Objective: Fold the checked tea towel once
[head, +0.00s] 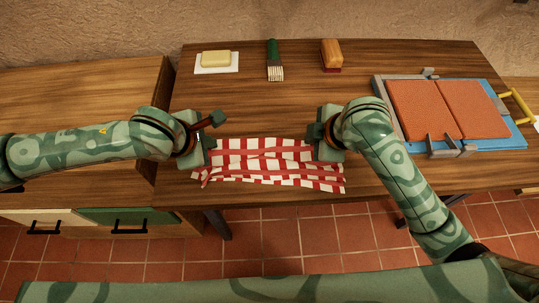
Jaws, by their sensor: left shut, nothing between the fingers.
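The red and white checked tea towel (262,161) lies rumpled near the front edge of the wooden table, with uneven ridges running left to right. I cannot tell how its layers overlap. My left gripper (207,145) is at the towel's far left corner, shut and with nothing in it. My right gripper (318,147) is at the towel's far right corner. Its fingers are hidden by its own body, so I cannot tell whether it is open or shut or touches the cloth.
Butter on a white sheet (216,60), a green-handled brush (274,60) and an orange-brown block (332,55) stand along the back of the table (225,92). A blue tray (515,133) with orange slabs (435,108) is at right. The table's middle is clear.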

